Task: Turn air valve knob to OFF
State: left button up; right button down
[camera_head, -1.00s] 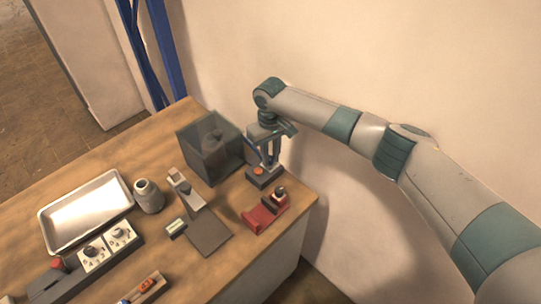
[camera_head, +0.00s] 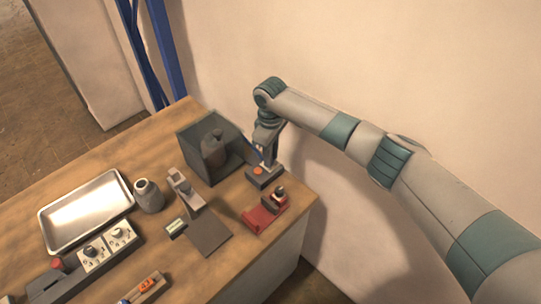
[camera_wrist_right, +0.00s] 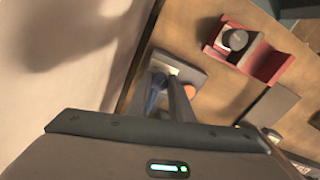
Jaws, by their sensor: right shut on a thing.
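A small dark grey box (camera_head: 262,180) with an orange-red round button (camera_head: 258,170) stands near the table's far right edge. It also shows in the wrist view as a grey box (camera_wrist_right: 196,72), with the orange button (camera_wrist_right: 193,90) beside the fingers. My right gripper (camera_head: 265,160) is over the back part of this box, pointing down. In the wrist view, my right gripper (camera_wrist_right: 165,85) is shut around a narrow blue piece (camera_wrist_right: 155,96), apparently the valve knob. The fingers hide most of it, and I cannot read its setting. My left gripper is not in view.
A dark open-fronted chamber (camera_head: 184,148) holding a grey bottle (camera_head: 213,149) stands left of the box. A red holder (camera_head: 262,215) is in front. A metal tray (camera_head: 66,242), a jar (camera_head: 148,196) and knob panels (camera_head: 105,250) are further left. The wall is close behind.

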jog(key=n, duration=0.5)
jog(key=shift+w+n, duration=0.1)
jog(key=shift+n, duration=0.3)
jog(key=n+b, duration=0.1)
jog(key=n, duration=0.5)
jog(key=shift+w+b, duration=0.1)
jog(key=shift+b, duration=0.2)
jog(key=shift+r, duration=0.1)
jog(key=c, duration=1.9)
grip_release()
jog(key=shift+o, duration=0.2)
